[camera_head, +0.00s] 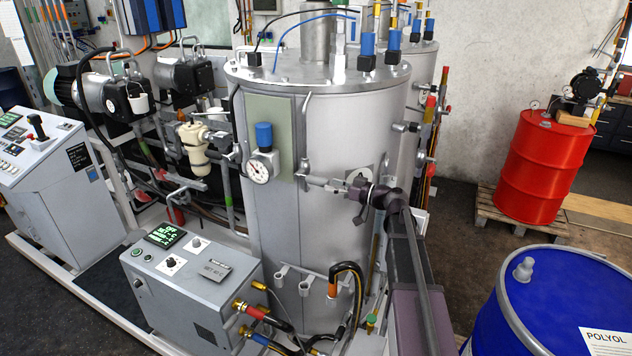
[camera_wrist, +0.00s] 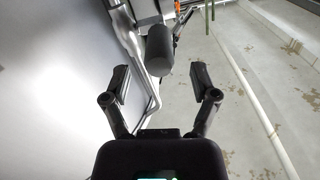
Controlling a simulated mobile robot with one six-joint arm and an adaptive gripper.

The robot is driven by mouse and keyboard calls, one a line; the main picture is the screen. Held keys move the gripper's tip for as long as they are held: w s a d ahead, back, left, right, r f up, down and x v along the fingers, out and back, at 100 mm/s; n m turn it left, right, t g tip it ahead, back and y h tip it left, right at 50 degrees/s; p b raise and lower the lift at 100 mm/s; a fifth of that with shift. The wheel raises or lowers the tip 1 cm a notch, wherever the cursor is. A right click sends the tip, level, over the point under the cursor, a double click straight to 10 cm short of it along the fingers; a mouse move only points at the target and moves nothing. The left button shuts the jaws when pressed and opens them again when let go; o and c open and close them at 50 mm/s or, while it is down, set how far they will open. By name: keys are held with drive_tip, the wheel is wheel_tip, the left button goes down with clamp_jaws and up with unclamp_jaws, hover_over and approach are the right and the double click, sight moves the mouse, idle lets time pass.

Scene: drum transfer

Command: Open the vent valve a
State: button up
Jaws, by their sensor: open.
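My gripper (camera_head: 366,190) is at the front right side of the grey steel tank (camera_head: 330,120), close to a grey pipe fitting (camera_head: 325,184) on its wall. In the wrist view my gripper (camera_wrist: 160,85) is open, with one finger on each side and nothing between the pads. A dark cylindrical grip (camera_wrist: 160,50) lies just ahead, roughly centred between the fingers. A bent metal pipe (camera_wrist: 132,40) runs beside it along the tank wall. No label shows which part is vent valve a. My gripper and arm hide part of the fitting in the head view.
A round gauge with a blue cap (camera_head: 261,160) sits on the tank left of the fitting. A grey control box (camera_head: 190,290) stands at front left. A blue drum (camera_head: 550,300) is at lower right and a red drum (camera_head: 540,165) stands on a pallet behind.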

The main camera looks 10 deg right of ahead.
sight(316, 180)
drive_tip(key=shift+x, duration=3)
drive_tip(key=shift+d, duration=0.1)
clamp_jaws()
